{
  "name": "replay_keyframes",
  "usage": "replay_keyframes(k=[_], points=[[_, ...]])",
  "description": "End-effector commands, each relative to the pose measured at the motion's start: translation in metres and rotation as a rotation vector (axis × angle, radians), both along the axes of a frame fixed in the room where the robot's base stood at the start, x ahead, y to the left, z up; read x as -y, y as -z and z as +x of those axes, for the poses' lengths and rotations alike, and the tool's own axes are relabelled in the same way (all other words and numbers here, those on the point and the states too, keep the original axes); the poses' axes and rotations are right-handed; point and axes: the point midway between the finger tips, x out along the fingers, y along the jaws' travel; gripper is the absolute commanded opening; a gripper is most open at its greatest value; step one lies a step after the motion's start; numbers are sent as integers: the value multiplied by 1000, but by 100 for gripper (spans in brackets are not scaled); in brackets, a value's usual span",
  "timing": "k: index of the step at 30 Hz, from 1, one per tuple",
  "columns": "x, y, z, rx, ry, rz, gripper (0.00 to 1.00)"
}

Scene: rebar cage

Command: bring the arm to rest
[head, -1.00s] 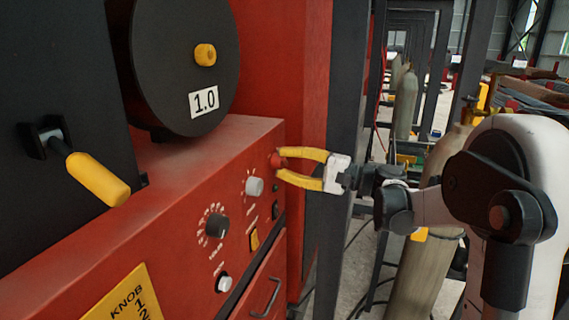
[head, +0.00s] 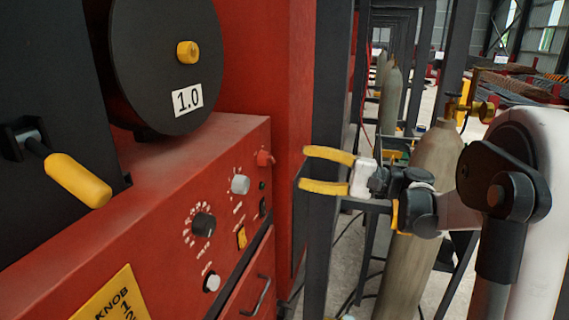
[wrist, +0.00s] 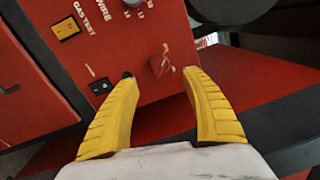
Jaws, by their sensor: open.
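My gripper (head: 306,169) has two yellow fingers, open and empty, to the right of the red machine's control panel in the head view. It is apart from the red knob (head: 264,158) at the panel's right end. In the wrist view my gripper (wrist: 158,83) also shows open, with the red knob (wrist: 161,64) beyond and between the fingertips. My arm reaches in from the right.
The red machine (head: 130,225) carries a grey knob (head: 240,184), a black dial (head: 203,224) and a yellow switch (head: 241,237). A dark post (head: 328,90) stands behind my gripper. A gas cylinder (head: 432,190) stands close by my arm. A yellow-handled lever (head: 78,180) juts out at left.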

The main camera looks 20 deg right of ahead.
Motion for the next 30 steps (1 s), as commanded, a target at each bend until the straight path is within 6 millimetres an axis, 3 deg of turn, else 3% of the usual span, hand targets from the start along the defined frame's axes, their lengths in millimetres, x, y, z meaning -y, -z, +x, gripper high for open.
replay_keyframes(k=[7,22,26,30], points=[[21,1,-15,0,1,0,56],[20,2,-16,-2,-1,-2,56],[-2,16,-19,-37,-5,-66,56],[-59,62,-41,-127,-12,-281,56]])
